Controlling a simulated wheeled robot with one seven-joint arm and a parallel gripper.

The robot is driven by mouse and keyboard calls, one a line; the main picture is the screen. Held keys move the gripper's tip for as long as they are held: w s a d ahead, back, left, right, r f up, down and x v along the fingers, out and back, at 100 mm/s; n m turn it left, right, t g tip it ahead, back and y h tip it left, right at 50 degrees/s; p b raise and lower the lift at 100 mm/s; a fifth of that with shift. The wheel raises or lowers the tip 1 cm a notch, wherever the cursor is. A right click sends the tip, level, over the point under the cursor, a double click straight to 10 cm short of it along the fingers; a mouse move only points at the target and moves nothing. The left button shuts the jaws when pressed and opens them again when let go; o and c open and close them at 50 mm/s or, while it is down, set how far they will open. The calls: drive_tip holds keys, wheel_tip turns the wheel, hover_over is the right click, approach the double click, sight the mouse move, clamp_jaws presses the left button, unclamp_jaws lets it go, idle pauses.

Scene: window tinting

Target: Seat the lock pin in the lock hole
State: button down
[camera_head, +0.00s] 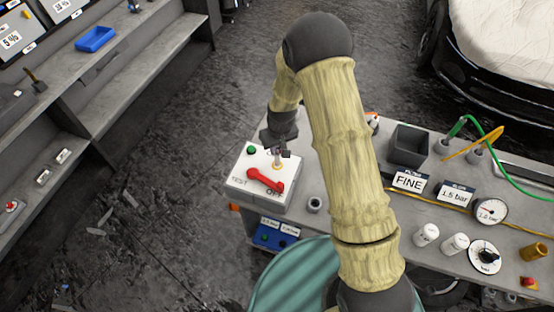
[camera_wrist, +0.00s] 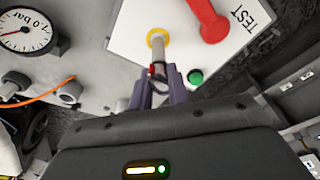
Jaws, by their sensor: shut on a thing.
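My gripper (camera_head: 277,149) is shut on the lock pin (camera_wrist: 160,53) above the white switch box (camera_head: 238,187). In the wrist view, the fingers of my gripper (camera_wrist: 161,78) hold the pin, with a small red part and a dark ring loop near the grip. The pin's pale shaft points at the yellow-ringed lock hole (camera_wrist: 154,33), and its tip overlaps the ring. I cannot tell whether the tip is inside or just above it. The hole's yellow ring (camera_head: 278,167) also shows in the head view, beside the red lever (camera_head: 264,181).
The box carries a green button (camera_head: 251,150) and TEST and OFF marks. A small metal socket (camera_head: 315,205) stands beside the box.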

sight(277, 155)
drive_tip(key=shift+r, duration=0.1)
drive_tip(key=shift+f+b, duration=1.45)
drive_tip(key=shift+f, duration=1.05)
drive_tip(key=shift+f, duration=0.15)
drive_tip(key=c, duration=1.3)
unclamp_jaws()
drive_tip(key=shift+c, duration=0.2)
drive_tip(key=shift+w, duration=0.1)
